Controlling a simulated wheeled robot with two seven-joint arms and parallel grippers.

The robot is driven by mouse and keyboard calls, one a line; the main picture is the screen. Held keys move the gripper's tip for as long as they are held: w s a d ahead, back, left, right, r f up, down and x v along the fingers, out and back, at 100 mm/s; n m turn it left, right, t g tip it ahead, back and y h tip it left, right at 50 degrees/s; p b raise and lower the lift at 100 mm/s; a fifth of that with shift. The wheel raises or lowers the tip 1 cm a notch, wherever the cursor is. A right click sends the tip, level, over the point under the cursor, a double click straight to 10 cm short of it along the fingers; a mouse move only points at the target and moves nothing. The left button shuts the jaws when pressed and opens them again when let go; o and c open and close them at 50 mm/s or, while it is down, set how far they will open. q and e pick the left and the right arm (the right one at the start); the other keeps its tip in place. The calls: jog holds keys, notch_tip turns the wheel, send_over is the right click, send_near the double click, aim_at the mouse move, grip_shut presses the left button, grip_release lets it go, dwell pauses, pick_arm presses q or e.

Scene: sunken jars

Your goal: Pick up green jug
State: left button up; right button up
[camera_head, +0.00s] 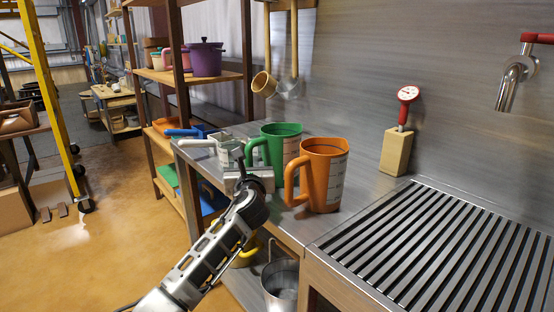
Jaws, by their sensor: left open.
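The green jug (284,146) stands upright on the steel counter, its handle to the left. An orange jug (326,177) stands in front of it to the right and hides part of its right side. My left gripper (241,160) is open beside the green jug's handle, to its left and front. I cannot tell whether a finger touches the handle. A pale jug (226,150) stands behind my gripper and is partly hidden. My right gripper is not in view.
A slatted metal drain (440,250) fills the right of the counter. A wooden block (397,152) with a red dial gauge (408,94) stands at the back. A red-handled tap (517,72) juts from the wall. Shelves with a purple pot (206,59) stand behind. A metal bucket (281,284) sits below.

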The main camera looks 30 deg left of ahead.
aim_at(248, 142)
pick_arm(q)
grip_shut()
jog(key=shift+r, duration=0.15)
notch_tip(248, 142, up, 10)
jog(key=p, duration=0.2)
jog(key=shift+p, duration=0.3)
dwell(0.3)
